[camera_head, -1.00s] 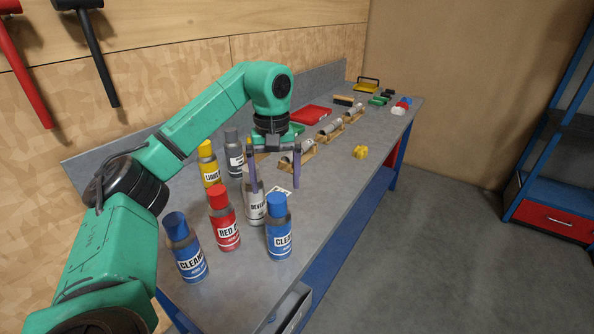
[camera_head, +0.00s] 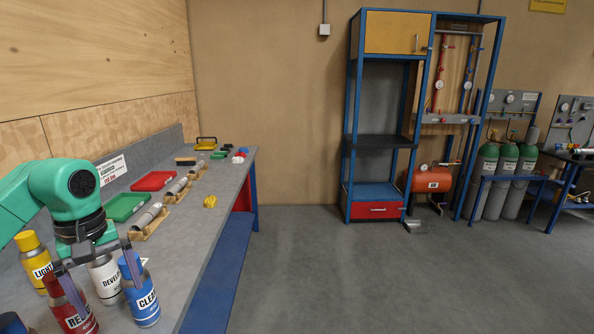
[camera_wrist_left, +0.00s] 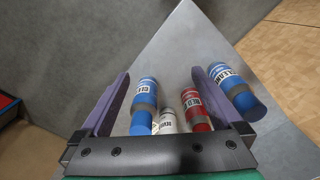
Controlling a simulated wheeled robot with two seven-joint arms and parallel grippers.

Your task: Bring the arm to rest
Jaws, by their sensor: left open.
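My left arm comes in from the left in the head view, low at the left edge. My left gripper (camera_head: 112,298) points down above the spray cans on the workbench, its fingers apart with nothing gripped. Between and behind the fingers are a white developer can (camera_head: 106,280), a red can (camera_head: 72,308) and a blue-capped cleaner can (camera_head: 143,300). The left wrist view shows the spread fingers of the gripper (camera_wrist_left: 158,78), with the white can (camera_wrist_left: 168,122), red can (camera_wrist_left: 195,112) and two blue cans beyond. My right gripper is not in view.
A yellow can (camera_head: 36,265) stands beside the arm. Green (camera_head: 126,206) and red (camera_head: 154,181) trays, wooden holders with cylinders and a yellow item (camera_head: 210,201) lie farther along the bench (camera_head: 205,240). A blue shelf rack (camera_head: 380,150) stands across open floor.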

